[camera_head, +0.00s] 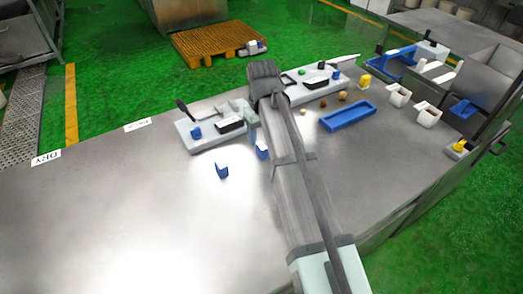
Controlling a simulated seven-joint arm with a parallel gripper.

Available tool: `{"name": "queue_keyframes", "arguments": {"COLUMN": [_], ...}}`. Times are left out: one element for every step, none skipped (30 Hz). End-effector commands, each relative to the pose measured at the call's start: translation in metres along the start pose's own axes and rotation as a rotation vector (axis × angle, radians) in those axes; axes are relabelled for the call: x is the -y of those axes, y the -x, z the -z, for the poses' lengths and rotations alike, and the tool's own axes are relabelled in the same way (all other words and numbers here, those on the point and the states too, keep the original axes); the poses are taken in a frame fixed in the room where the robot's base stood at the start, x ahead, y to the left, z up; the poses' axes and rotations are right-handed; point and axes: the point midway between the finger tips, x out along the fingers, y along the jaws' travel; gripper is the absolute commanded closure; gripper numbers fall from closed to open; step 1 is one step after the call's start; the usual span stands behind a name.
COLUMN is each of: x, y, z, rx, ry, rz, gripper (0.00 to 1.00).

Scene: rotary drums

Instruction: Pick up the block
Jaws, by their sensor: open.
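Two small blue pieces stand on the bare steel table (100,220). One blue piece (222,170) is in the open, left of my arm. The other blue piece (262,152) is right by my arm's left edge and partly covered. Which of them is the block, I cannot tell for sure. My arm reaches up from the bottom right, and light grey parts that look like my gripper (243,109) show at its far end, above both pieces in the picture. My gripper is open, and I see nothing held. Its fingertips are not clear.
A scale-like device (205,143) stands behind the pieces, another (345,84) beyond my arm. A blue tray (348,116), small brownish items (342,96), a yellow item (365,80) and white containers (428,114) lie right. The table's left is clear apart from labels.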

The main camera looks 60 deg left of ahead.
Motion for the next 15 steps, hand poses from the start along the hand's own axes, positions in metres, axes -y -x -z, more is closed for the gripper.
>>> {"name": "queue_keyframes", "arguments": {"x": [0.0, 0.0, 0.0, 0.0, 0.0, 0.001, 0.001, 0.001, 0.002, 0.002, 0.003, 0.003, 0.003, 0.003, 0.003], "y": [-0.001, -0.002, -0.003, -0.004, -0.006, -0.009, -0.011, -0.015, -0.02, -0.024, -0.028, -0.033, -0.037, -0.041, -0.045], "z": [0.0, 0.0, 0.0, -0.001, -0.001, -0.001, -0.002, -0.002, -0.002, -0.003, -0.003, -0.004, -0.003, -0.003, -0.003], "rx": [0.0, 0.0, 0.0, 0.0, 0.0, 0.0, 0.0, 0.0, 0.0, 0.001, 0.001, 0.002, 0.001, 0.001, 0.001], "ry": [0.0, 0.0, 0.0, 0.0, 0.0, 0.0, 0.0, 0.0, 0.0, 0.0, 0.0, 0.0, 0.0, 0.0, 0.0], "rz": [0.0, 0.0, 0.0, 0.0, 0.0, 0.0, 0.0, 0.0, 0.0, 0.0, 0.0, 0.0, 0.0, 0.0, 0.0], "gripper": [0.44, 0.44, 0.44, 0.44, 0.44, 0.44, 0.44, 0.44, 0.44, 0.44, 0.44, 0.44, 0.44, 0.44, 0.44]}}
